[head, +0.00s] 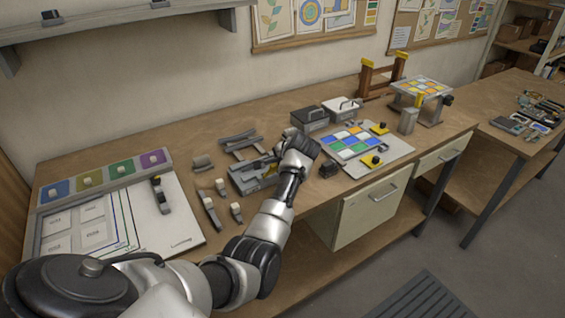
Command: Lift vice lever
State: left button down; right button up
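My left arm comes in from the lower left and reaches across the bench front. Its wrist is just right of and above this block. My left gripper (275,163) is at the block's right end; it is small and partly hidden by the wrist, so its opening and any contact do not show. I cannot make out the vice lever clearly; it may be behind the hand. My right gripper is out of view.
Grey bars (240,142) lie behind the block. Small white-knobbed tools (208,208) lie to its left, beside a white pattern board (185,222). A coloured glass panel (350,142) on a grey board and two lidded boxes (310,120) are to the right.

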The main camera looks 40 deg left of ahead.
pick_arm(q)
jog(key=shift+a+r, duration=0.1)
dwell(0.3)
jog(key=c, duration=1.1)
grip_release()
jog(key=shift+o, duration=0.2)
jog(key=b+v, duration=0.1)
jog(key=v, duration=0.9)
jog(key=shift+r+b, duration=0.25)
jog(key=shift+b, duration=0.1)
